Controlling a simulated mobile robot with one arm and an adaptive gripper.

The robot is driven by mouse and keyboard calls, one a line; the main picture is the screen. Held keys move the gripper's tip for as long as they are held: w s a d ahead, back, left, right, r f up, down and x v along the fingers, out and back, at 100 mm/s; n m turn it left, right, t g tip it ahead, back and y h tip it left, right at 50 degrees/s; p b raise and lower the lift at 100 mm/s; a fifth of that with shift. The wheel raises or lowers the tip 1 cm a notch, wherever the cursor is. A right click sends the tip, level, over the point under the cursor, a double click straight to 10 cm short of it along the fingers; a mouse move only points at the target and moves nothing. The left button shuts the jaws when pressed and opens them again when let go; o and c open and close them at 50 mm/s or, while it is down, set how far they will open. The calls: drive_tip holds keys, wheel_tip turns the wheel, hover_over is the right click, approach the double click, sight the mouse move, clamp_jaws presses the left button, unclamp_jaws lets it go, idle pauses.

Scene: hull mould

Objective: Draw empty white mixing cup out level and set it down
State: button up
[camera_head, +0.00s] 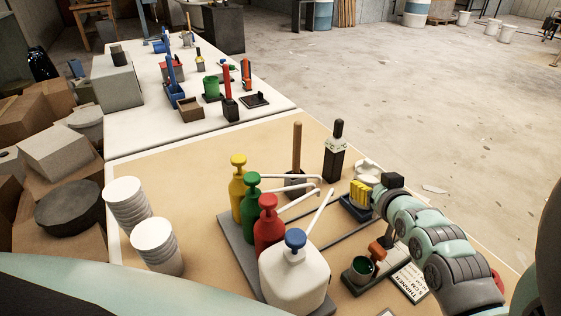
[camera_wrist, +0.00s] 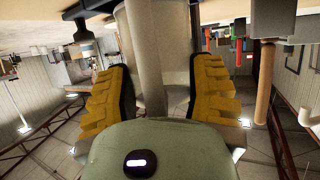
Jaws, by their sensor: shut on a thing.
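My gripper (camera_head: 360,195) is over the right part of the tan table, with its yellow finger pads showing. In the wrist view my gripper (camera_wrist: 158,88) has one yellow pad on each side of a pale, smooth, round-walled white mixing cup (camera_wrist: 150,40). The jaws are shut on the cup. In the head view a white rounded form (camera_head: 367,168) shows just behind the fingers and appears to be this cup; its lower part is hidden. I cannot tell whether its base touches anything. Two stacks of white cups (camera_head: 126,203) (camera_head: 157,245) stand at the table's left.
Yellow (camera_head: 237,192), green (camera_head: 250,205), red (camera_head: 268,228) and white (camera_head: 294,278) pump bottles stand close to the gripper's left. A dark bottle (camera_head: 335,155) and a wooden-handled tool (camera_head: 296,150) stand behind. The tan table (camera_head: 205,170) is bare between stacks and bottles.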

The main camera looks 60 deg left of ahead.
drive_tip(key=shift+f, duration=0.2)
drive_tip(key=o, duration=1.2)
drive_tip(key=shift+d, duration=0.1)
drive_tip(key=v, duration=0.7)
drive_tip(key=shift+s+d+r, duration=0.1)
drive_tip(key=shift+s+r, duration=0.05)
